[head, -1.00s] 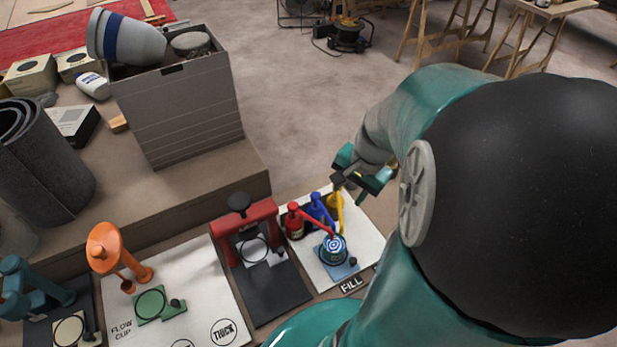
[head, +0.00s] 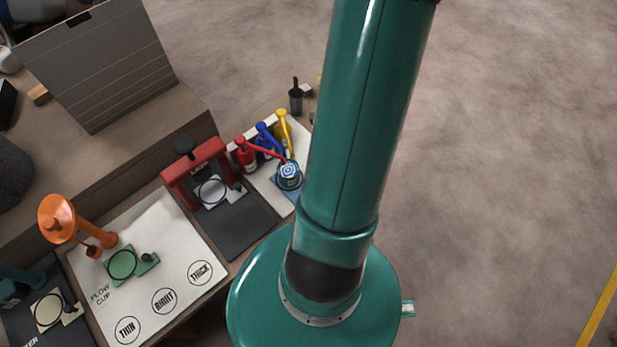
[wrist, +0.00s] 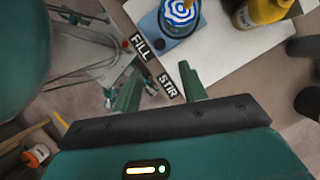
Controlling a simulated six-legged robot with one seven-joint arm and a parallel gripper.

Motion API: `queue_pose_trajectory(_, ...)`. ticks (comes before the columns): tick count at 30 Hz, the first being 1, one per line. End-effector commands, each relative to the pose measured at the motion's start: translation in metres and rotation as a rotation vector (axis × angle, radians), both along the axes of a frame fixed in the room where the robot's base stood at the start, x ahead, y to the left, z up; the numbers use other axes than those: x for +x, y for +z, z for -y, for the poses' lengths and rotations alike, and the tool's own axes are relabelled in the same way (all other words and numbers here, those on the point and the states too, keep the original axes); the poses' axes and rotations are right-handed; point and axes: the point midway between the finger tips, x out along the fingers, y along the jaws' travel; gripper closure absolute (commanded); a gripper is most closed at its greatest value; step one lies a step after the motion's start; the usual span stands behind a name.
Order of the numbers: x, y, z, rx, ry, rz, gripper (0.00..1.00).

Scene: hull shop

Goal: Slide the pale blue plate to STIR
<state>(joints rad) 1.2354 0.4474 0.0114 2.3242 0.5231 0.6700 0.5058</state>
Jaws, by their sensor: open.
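The pale blue plate (head: 277,185) lies on a white board (head: 263,182) in the head view, partly hidden by the can on it and by my arm. A can (head: 289,172) with a blue and white swirl on top stands on the plate. In the wrist view the plate (wrist: 150,26) shows beside the can (wrist: 180,14) at the top. My gripper (wrist: 160,88) is open and empty, its fingers over the board's edge near the STIR label (wrist: 168,86). The FILL label (wrist: 140,46) is closer to the plate. My gripper is out of the head view.
Red (head: 244,155), blue (head: 266,140) and yellow (head: 284,130) pump bottles stand behind the can. A red frame (head: 195,165) on a dark board is to the left. Farther left is an orange stand (head: 62,220) on a white board. Open floor lies right of the bench.

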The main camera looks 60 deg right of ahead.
Motion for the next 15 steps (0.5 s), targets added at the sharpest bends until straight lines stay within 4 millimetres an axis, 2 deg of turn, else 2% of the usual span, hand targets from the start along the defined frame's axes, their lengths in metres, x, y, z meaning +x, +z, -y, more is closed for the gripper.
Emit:
queue_pose_trajectory(6, 0.008, -0.039, -0.015, 0.006, 0.000, -0.001, 0.58)
queue_pose_trajectory(15, 0.021, -0.086, -0.031, 0.005, 0.004, 0.000, 0.58)
